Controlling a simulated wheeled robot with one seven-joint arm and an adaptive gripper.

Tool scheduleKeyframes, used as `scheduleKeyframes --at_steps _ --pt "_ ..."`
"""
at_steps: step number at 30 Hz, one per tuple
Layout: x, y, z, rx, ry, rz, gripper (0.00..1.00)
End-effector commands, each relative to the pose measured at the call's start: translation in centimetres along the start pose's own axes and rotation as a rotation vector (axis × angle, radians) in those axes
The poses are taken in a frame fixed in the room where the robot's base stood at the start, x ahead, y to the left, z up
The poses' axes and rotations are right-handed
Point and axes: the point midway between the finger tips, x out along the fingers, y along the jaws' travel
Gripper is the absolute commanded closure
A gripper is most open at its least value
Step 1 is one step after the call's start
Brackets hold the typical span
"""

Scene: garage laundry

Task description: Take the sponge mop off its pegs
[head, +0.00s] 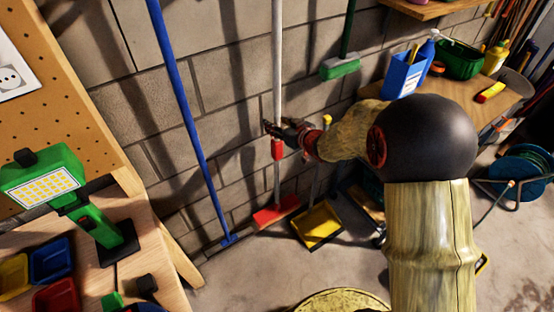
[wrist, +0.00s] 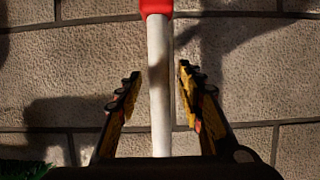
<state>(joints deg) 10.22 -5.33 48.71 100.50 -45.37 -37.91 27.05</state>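The sponge mop appears to be the white pole (head: 277,60) with a red sleeve (head: 278,149) and a red head (head: 277,211) near the floor. It stands upright along the block wall. Its pegs cannot be made out. My gripper (head: 280,130) is at the pole, just above the red sleeve in the head view. In the wrist view, my open gripper (wrist: 160,76) has one finger on each side of the white pole (wrist: 160,95), with a gap on both sides. The red sleeve (wrist: 156,6) shows at the top edge there.
A blue pole (head: 182,95) leans left of the mop, and a green brush (head: 340,68) hangs to its right. A yellow dustpan (head: 317,224) is beside the red head. A workbench with a green lamp (head: 42,176) stands left; a wooden table with a blue container (head: 405,75) stands right.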

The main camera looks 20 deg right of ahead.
Motion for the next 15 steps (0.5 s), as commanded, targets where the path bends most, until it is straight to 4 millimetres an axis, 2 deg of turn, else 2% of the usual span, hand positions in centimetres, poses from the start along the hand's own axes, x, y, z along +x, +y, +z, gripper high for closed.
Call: scheduleKeyframes --at_steps 2,15 --pt "-0.03 0.02 -0.03 0.000 0.000 0.000 0.64" --pt "-0.05 0.03 -0.01 0.000 0.000 0.001 0.89"
